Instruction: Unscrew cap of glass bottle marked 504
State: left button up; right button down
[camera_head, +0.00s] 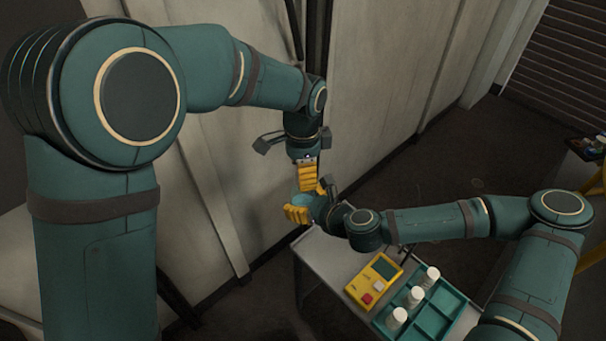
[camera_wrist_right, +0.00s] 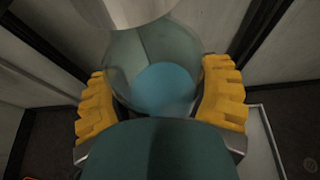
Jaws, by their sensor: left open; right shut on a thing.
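A clear glass bottle (camera_wrist_right: 133,62) with blue contents stands between the yellow fingers of my right gripper (camera_wrist_right: 160,97), which is shut on it. In the head view the bottle is small and mostly hidden by the right gripper (camera_head: 304,206). A pale round piece (camera_wrist_right: 124,8), apparently the cap, tops the bottle at the upper edge of the wrist view. No 504 marking is readable. My left gripper (camera_head: 308,177) is open, pointing down directly above the bottle; whether its fingers touch the cap cannot be told.
Below the grippers is a grey table (camera_head: 325,262). On it are a yellow device (camera_head: 373,281) with a red button and a teal compartment tray (camera_head: 452,300) holding several white-capped bottles (camera_head: 415,297). A pale wall (camera_head: 385,70) stands close behind the grippers. Dark floor lies right of it.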

pick_arm(q)
notch_tip(320, 180, up, 3)
jog(key=shift+f, duration=0.15)
jog(key=shift+o, duration=0.4)
jog(key=shift+r+n, duration=0.7)
jog(key=shift+r, duration=0.95)
jog(key=shift+f, duration=3.9)
grip_shut()
jog(key=shift+c, duration=0.4)
grip_release()
